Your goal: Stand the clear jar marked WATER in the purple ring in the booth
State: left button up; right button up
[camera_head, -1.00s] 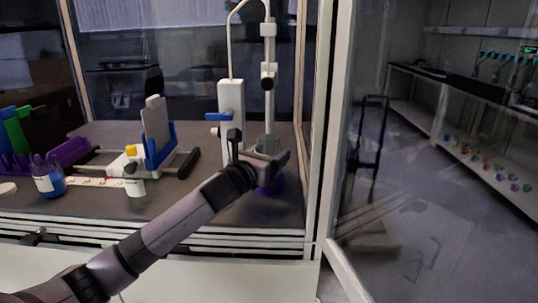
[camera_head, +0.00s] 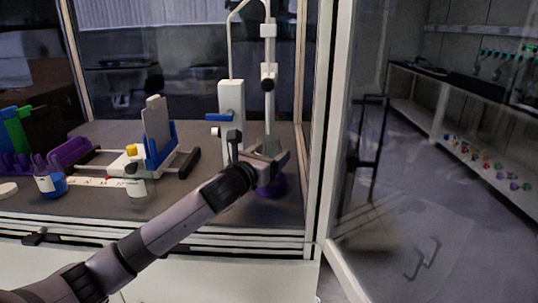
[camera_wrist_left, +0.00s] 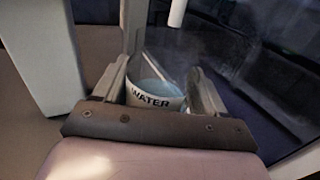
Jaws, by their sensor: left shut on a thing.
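My left gripper (camera_head: 265,158) is inside the booth, near its right side, by the foot of the white stand. It is shut on the clear jar marked WATER (camera_wrist_left: 155,99), which shows between the two fingers in the left wrist view with pale blue liquid in it. The purple ring (camera_head: 271,188) shows just below the gripper in the head view, partly hidden by it. I cannot tell whether the jar's base touches the ring or is above it. My right gripper is not in view.
The white stand (camera_head: 231,105) with a blue lever and a tall post (camera_head: 269,60) rises close to the gripper. The booth's frame post (camera_head: 319,130) is close at right.

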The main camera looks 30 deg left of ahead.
pick_arm(q)
jog(key=shift+f, duration=0.2)
jog(key=shift+f+b, duration=0.4)
jog(key=shift+f, duration=0.25)
jog(key=shift+f, duration=0.15)
jog(key=shift+f+b, duration=0.4)
jog(key=shift+f, duration=0.15)
dwell(0.4)
jog(key=o, duration=1.3)
jog(key=shift+f, duration=0.1)
jog(key=shift+s, duration=0.1)
jog(key=shift+s+d+b, duration=0.15)
jog(key=shift+s+b, duration=0.15)
jog(key=shift+s, duration=1.45)
jog(key=shift+s+d+b, duration=0.1)
jog(key=shift+s+b, duration=0.15)
jog(key=shift+s, duration=1.5)
